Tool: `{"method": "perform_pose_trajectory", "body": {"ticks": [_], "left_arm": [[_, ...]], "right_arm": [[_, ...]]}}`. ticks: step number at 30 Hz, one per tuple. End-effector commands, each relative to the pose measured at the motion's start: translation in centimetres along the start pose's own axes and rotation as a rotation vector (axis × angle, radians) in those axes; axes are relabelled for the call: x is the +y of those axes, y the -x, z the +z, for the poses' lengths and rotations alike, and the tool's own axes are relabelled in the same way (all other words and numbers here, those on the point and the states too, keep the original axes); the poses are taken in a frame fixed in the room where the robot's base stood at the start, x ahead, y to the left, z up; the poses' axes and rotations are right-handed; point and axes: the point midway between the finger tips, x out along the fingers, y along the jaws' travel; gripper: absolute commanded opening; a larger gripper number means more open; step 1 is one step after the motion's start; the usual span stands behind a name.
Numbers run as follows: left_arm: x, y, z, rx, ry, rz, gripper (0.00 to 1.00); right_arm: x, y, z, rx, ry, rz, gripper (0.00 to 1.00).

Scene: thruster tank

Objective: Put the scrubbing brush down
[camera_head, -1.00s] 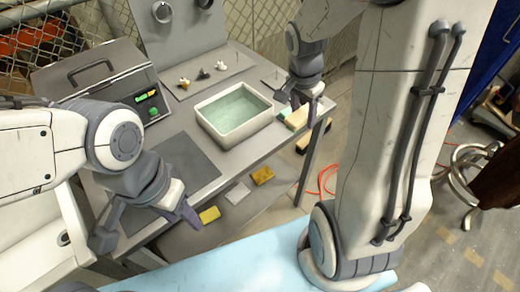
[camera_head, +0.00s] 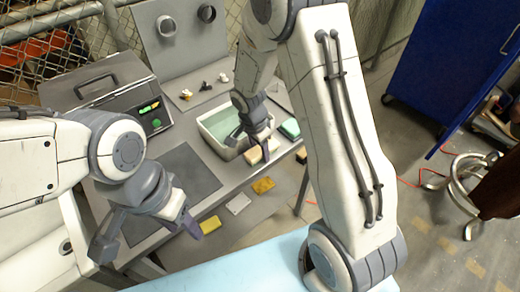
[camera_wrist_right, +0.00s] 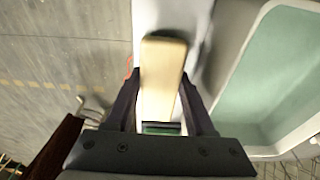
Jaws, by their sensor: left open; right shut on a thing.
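The scrubbing brush is a long tan block (camera_wrist_right: 162,75) between the two fingers of my right gripper (camera_wrist_right: 160,120) in the right wrist view. In the head view the tan block (camera_head: 262,153) shows below my right gripper (camera_head: 257,143), close to the table's near right edge. The gripper is shut on the brush. The fingers and arm hide part of it, and I cannot tell whether it touches the table. My left gripper (camera_head: 148,233) is open and empty at the near left of the table.
The pale tank (camera_head: 207,133) of greenish water stands just left of the brush; it also shows in the right wrist view (camera_wrist_right: 248,70). A green block (camera_head: 290,128) lies right of the brush. Yellow and white pieces lie below. A dark mat (camera_head: 180,172) is bare.

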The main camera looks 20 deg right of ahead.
Motion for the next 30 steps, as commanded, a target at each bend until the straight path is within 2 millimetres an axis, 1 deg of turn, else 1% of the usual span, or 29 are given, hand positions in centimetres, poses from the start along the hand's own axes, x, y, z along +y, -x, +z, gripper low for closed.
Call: {"method": "perform_pose_trajectory", "body": {"ticks": [2, 8, 21, 22, 23, 30], "left_arm": [[0.0, 0.1, 0.0, 0.000, 0.000, 0.000, 0.50], [0.0, 0.0, 0.0, 0.000, 0.000, 0.000, 0.50], [-0.1, -1.4, 0.1, 0.000, 0.000, 0.000, 0.50], [-0.1, -1.4, 0.1, 0.000, 0.000, 0.000, 0.50], [-0.1, -1.3, 0.1, 0.000, 0.000, 0.000, 0.50], [-0.1, -1.3, 0.1, 0.000, 0.000, 0.000, 0.50]], "right_arm": [[0.0, -0.4, 0.1, -0.001, -0.001, 0.000, 0.00], [0.0, -0.4, 0.0, 0.000, -0.001, -0.002, 0.00], [0.0, -1.6, 0.2, -0.001, 0.000, -0.001, 0.00], [0.1, -1.6, 0.2, -0.002, 0.000, 0.000, 0.58], [0.1, -1.5, 0.2, -0.002, 0.000, 0.001, 0.67], [0.3, -1.7, 0.3, -0.004, 0.001, 0.006, 0.67]]}}
